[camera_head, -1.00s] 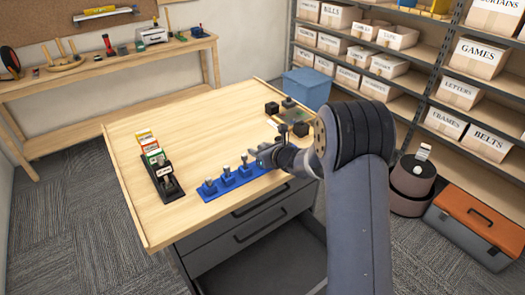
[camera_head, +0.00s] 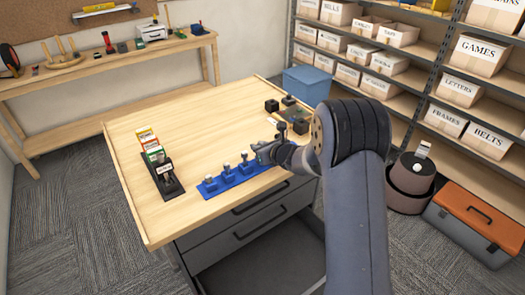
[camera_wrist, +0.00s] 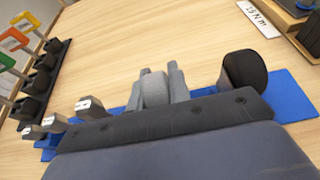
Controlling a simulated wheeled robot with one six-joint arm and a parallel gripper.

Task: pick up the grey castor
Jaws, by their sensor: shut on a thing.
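My gripper (camera_wrist: 159,86) is shut on the grey castor (camera_wrist: 155,92), whose rounded grey wheel shows between the two fingers in the wrist view. Its lower part is hidden behind my gripper body. In the head view my gripper (camera_head: 262,152) is at the right part of the blue rack (camera_head: 212,190), and the castor cannot be made out there. I cannot tell whether the castor is clear of the rack. A castor with a black wheel (camera_wrist: 244,72) stands just right of my fingers. Pale metal stems (camera_wrist: 88,106) stand along the rack to the left.
A white card (camera_wrist: 262,18) marked 1.5 N m lies beyond the rack. Dark blocks (camera_head: 271,106) stand at the table's far right. The middle of the wooden tabletop (camera_head: 190,125) is clear.

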